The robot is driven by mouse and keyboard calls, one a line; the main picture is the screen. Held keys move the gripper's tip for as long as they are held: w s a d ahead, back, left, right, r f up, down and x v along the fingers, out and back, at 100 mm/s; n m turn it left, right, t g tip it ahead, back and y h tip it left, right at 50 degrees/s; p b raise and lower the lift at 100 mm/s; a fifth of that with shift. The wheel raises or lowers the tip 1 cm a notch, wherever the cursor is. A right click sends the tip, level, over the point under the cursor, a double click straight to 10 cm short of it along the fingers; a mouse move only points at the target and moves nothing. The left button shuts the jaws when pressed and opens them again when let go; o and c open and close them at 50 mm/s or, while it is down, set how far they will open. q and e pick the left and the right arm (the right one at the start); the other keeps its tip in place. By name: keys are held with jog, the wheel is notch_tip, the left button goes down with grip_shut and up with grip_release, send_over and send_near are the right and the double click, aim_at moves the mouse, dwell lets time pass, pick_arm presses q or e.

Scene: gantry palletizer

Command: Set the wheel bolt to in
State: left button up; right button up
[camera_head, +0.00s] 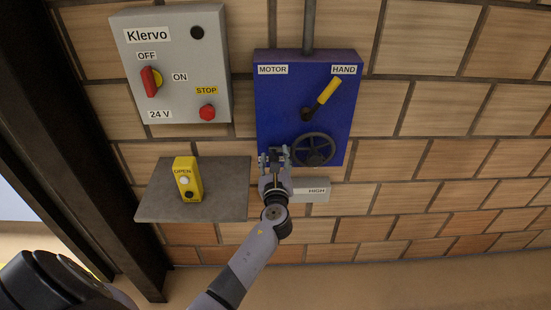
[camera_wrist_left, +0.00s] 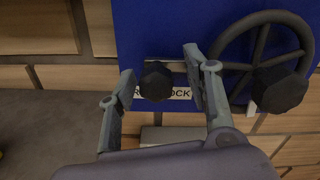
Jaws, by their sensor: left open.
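The wheel bolt's round black knob (camera_wrist_left: 157,82) sits low on the blue motor box (camera_head: 275,100), above a white label of which only "OCK" reads clearly. In the wrist view the knob appears between the two fingers of my left gripper (camera_wrist_left: 160,64), with a gap to each finger. Whether the fingers reach around it in depth I cannot tell. In the head view my left gripper (camera_head: 274,153) is open at the box's lower left and hides the knob. The dark handwheel (camera_head: 314,134) is just right of the gripper. My right gripper is out of view.
A yellow-handled lever (camera_head: 328,91) is above the wheel, towards HAND. The wheel's black handle (camera_wrist_left: 280,90) is close right of my fingers. A grey "HIGH" box (camera_head: 312,190) is below. A grey shelf (camera_head: 225,190) with a yellow button box (camera_head: 187,179) is left.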

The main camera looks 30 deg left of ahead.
pick_arm(q)
jog(key=v, duration=1.2)
jog(key=shift+w+f, duration=0.1)
jog(key=shift+f, duration=0.05)
jog(key=s+d+f+n+g+h, duration=0.2)
jog(key=s+f, duration=0.1)
jog(key=f, duration=0.8)
jog(key=s+d+f+n+g+h, duration=0.2)
jog(key=s+f+n, duration=0.15)
jog(key=f, duration=0.75)
jog(key=s+d+f+n+g+h, duration=0.1)
jog(key=s+f+n+g+h, duration=0.2)
jog(key=f, duration=0.8)
jog(key=s+f+n+g, duration=0.2)
jog(key=s+f+n, duration=0.3)
jog(key=s, duration=0.6)
jog(key=s+f+n+g+h, duration=0.1)
jog(key=s+f+n+g, duration=0.2)
jog(key=s+f+n, duration=0.2)
jog(key=s+f+n+g+h, duration=0.1)
jog(key=s+f+n, duration=0.4)
jog(key=s+f, duration=0.5)
jog(key=s+g, duration=0.1)
jog(key=s, duration=0.8)
jog(key=shift+a+n, duration=0.25)
jog(key=shift+n, duration=0.1)
